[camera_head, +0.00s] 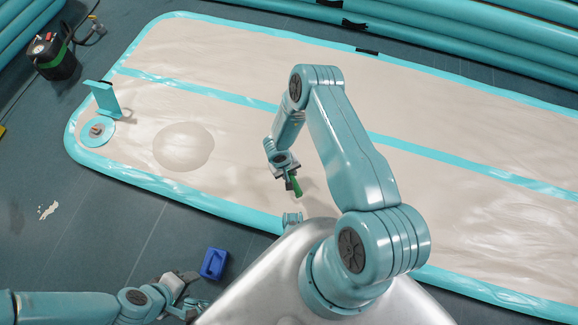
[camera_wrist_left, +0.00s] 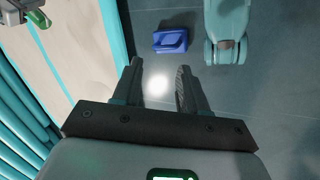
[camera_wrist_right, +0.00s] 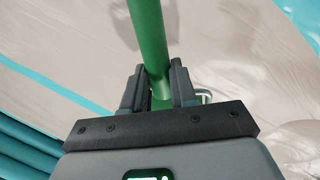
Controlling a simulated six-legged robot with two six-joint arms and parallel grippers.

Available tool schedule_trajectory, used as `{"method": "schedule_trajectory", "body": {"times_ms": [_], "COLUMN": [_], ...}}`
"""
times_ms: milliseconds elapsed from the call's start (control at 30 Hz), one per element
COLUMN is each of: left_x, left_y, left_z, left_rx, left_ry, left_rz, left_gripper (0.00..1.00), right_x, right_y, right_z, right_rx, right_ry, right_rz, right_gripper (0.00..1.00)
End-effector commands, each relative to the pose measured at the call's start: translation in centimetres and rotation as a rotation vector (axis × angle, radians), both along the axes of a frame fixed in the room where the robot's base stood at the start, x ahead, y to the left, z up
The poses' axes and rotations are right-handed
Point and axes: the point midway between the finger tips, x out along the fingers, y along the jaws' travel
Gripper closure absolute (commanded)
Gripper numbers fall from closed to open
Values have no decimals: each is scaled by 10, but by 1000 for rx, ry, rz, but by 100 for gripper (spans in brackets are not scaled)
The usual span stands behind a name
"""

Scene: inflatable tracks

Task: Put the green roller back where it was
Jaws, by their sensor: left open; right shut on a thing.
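The green roller (camera_head: 296,187) is in my right gripper (camera_head: 288,173), above the beige inflatable track (camera_head: 235,130). In the right wrist view, the green roller's round shaft (camera_wrist_right: 150,40) runs between the fingers of my right gripper (camera_wrist_right: 157,85), which is shut on it. A bent metal wire shows beside the right finger. The roller's far end is out of that view. My left gripper (camera_head: 200,304) is low at the bottom left, near the dark floor, and is partly seen. In the left wrist view, my left gripper (camera_wrist_left: 160,68) is open and empty.
A blue block-like object (camera_head: 214,264) lies on the floor near my left gripper. A teal stand (camera_head: 104,99) and a round teal disc (camera_head: 97,132) are on the track's left end. A black pump (camera_head: 50,58) stands on the floor beyond. Teal tubes (camera_head: 450,30) line the back.

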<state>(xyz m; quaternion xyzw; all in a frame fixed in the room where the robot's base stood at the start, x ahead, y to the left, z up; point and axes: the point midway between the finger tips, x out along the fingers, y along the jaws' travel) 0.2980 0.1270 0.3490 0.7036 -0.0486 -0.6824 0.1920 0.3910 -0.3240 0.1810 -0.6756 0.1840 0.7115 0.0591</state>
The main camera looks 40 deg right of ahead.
Motion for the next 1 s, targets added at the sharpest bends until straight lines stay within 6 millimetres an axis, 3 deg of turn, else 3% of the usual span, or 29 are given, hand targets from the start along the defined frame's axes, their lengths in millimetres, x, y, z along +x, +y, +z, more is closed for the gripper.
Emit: {"method": "schedule_trajectory", "body": {"times_ms": [467,1000], "left_x": [1,21], "left_y": [1,9], "left_z": [-7,-54], "left_rx": [0,14], "left_ry": [-2,-60], "left_rz": [4,30], "left_gripper": [57,57], "right_x": [-1,-1], "right_y": [-1,-1], "right_z": [-5,-58], "right_rx": [1,0], "right_ry": [-3,-2], "right_rz": [-2,-1], "right_gripper": [100,100]}}
